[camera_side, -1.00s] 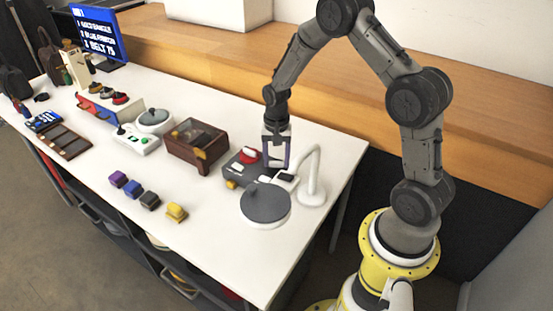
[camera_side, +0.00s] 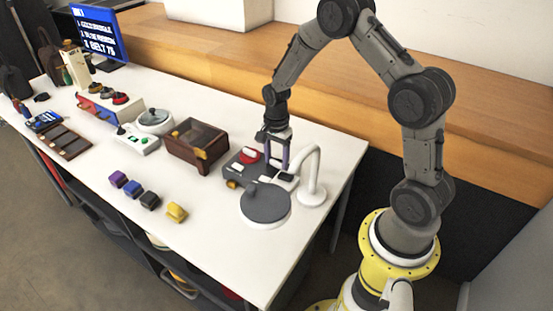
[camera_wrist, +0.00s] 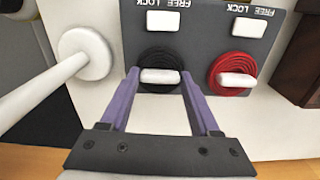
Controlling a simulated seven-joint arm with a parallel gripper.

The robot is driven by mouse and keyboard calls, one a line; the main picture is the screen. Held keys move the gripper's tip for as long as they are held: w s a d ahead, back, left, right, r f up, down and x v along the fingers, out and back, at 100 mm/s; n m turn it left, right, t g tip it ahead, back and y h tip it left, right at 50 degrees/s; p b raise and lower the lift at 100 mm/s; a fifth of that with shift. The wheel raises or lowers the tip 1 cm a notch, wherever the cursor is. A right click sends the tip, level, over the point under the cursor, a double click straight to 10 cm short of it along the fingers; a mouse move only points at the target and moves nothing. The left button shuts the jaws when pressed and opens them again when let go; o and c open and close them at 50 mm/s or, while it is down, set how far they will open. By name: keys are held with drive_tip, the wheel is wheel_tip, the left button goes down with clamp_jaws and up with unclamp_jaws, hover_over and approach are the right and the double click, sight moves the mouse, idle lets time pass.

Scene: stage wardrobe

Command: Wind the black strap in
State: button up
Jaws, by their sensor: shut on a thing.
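In the wrist view the black strap (camera_wrist: 160,57) is a flat coil on a grey panel (camera_wrist: 200,50), with a white crank handle (camera_wrist: 160,76) across it. The purple fingers of my gripper (camera_wrist: 160,78) are at the two ends of this handle, shut on it. A white switch (camera_wrist: 163,21) beside the black coil has FREE and LOCK labels, upside down. In the side view my gripper (camera_side: 276,165) reaches down to the right part of the grey winder box (camera_side: 236,170). The black coil is hidden there by the fingers.
A red strap coil (camera_wrist: 232,68) with its own white handle and switch lies beside the black one. A white curved lamp (camera_side: 314,180) and a grey round disc (camera_side: 265,203) stand close to my gripper. A brown box (camera_side: 197,142) is left of the winder.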

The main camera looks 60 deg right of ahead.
sight(277, 161)
idle(0.3)
drive_tip(key=o, duration=1.4)
drive_tip(key=shift+c, duration=0.2)
drive_tip(key=shift+r, duration=0.1)
wheel_tip(277, 161, up, 14)
